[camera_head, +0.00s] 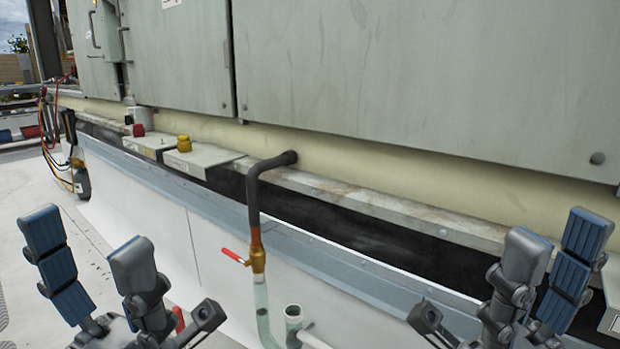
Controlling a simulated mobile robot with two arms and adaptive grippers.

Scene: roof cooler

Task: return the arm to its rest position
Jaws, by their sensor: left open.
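My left gripper (92,245) is at the lower left, its two blue-grey padded fingers pointing up and spread apart. It is open and nothing is between its fingers. My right gripper (556,243) is at the lower right, in front of the curb and ledge. Its fingers also stand apart, with a narrower gap in this view, and I see nothing held. Both grippers appear apart from the pipework. The lower parts of both arms are cut off by the bottom edge.
A pipe with a red-handled valve (257,258) rises between the grippers, beside an open pipe stub (293,312). Behind are the grey cooler cabinet (420,70) and its ledge (380,203). Red (138,130) and yellow (184,143) caps sit on the ledge. Hoses (50,140) hang at far left.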

